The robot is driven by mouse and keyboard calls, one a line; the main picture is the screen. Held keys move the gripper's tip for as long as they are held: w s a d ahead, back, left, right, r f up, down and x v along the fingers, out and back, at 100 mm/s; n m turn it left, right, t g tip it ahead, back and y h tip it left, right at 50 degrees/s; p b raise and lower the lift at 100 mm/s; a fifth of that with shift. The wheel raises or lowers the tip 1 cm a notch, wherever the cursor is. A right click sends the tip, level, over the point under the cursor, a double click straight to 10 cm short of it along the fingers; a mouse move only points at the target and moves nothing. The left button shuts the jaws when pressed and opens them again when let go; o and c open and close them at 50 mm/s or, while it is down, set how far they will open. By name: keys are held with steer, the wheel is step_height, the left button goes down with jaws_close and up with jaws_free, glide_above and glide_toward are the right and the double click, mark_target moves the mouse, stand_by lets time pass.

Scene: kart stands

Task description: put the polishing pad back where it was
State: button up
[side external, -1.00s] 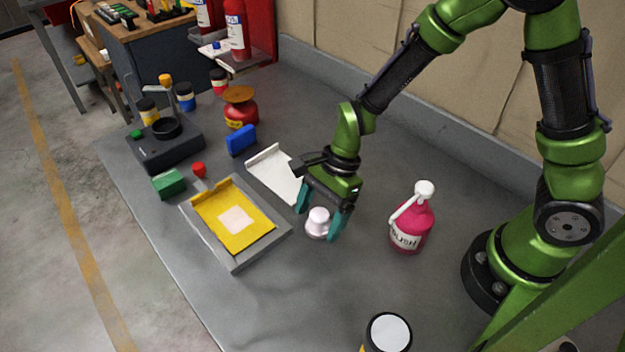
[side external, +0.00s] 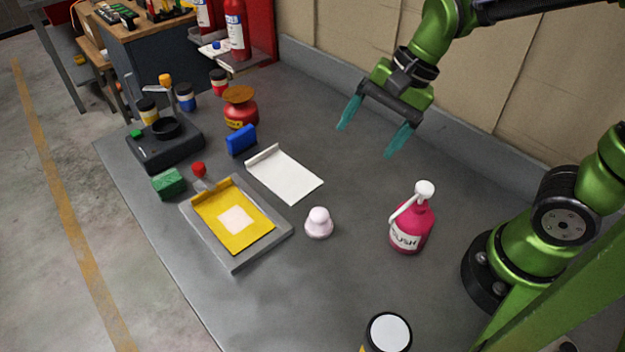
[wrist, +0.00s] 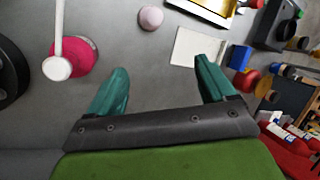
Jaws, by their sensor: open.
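The polishing pad appears to be the pale pink, knob-topped piece (side external: 319,224), upright on the grey bench between the yellow-sheeted tray and the pink bottle. It also shows in the wrist view (wrist: 151,17), near the top edge. My gripper (side external: 374,131) is open and empty, with its teal fingers wide apart. It is raised above the back of the bench, well clear of the pad. In the wrist view my gripper's fingers (wrist: 160,76) have only bare bench between them.
The grey tray (side external: 235,262) with a yellow sheet lies left of the pad, and a white sheet (side external: 290,180) lies behind it. The pink spray bottle (side external: 408,236) stands to the right. A white-lidded jar (side external: 388,333) is at the front. Bench between pad and jar is clear.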

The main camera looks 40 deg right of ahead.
steer(key=s+d+r+n+t+h, duration=0.2)
steer(key=s+d+r+n+t, duration=0.2)
steer(key=n, duration=0.4)
steer(key=shift+s+d+r, duration=0.7)
steer(key=shift+s+r, duration=0.1)
steer(key=shift+s, duration=0.05)
